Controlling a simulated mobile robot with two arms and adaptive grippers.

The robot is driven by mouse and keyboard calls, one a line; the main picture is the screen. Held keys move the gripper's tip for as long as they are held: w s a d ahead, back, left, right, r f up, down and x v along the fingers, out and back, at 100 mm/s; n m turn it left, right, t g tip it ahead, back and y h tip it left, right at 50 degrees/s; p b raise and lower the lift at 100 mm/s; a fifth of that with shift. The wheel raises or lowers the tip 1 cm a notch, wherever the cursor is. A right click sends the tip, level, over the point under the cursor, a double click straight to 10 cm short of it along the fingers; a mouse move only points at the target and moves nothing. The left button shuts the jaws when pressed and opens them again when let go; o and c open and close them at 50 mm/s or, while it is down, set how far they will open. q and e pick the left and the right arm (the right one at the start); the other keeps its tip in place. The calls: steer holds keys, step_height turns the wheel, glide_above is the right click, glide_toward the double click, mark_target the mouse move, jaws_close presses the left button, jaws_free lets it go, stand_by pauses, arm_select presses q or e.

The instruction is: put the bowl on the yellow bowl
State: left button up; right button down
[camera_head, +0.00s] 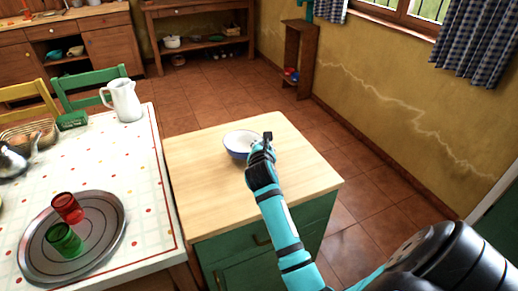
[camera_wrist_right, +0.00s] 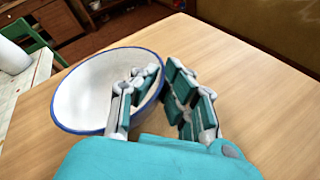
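A white bowl with a blue rim (camera_head: 237,141) sits on the wooden top of the green cabinet; it also shows large in the right wrist view (camera_wrist_right: 85,90). My right gripper (camera_head: 263,146) is at the bowl's right side. In the wrist view its fingers (camera_wrist_right: 163,88) are apart, one over the inside of the bowl and one outside, with the rim between them. I cannot tell whether either finger touches the rim. No yellow bowl is clearly seen; a small yellow edge (camera_head: 1,203) shows at the left border of the head view. My left gripper is not in view.
The white dotted table (camera_head: 140,165) stands to the left, with a round metal tray (camera_head: 112,235), a red cup (camera_head: 67,208), a green cup (camera_head: 64,241), a white pitcher (camera_head: 124,101) and a basket (camera_head: 28,133). The wooden top (camera_head: 200,185) is clear around the bowl.

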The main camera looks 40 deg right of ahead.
step_height(320, 180, up, 3)
steer(key=shift+f, duration=0.15)
steer(key=s+a+r, duration=0.1)
steer(key=s+a, duration=0.8)
steer(key=s, duration=0.3)
steer(key=shift+s+a+r, duration=0.25)
steer(key=shift+s+a, duration=0.1)
steer(key=shift+s, duration=0.05)
steer(key=shift+a, duration=0.1)
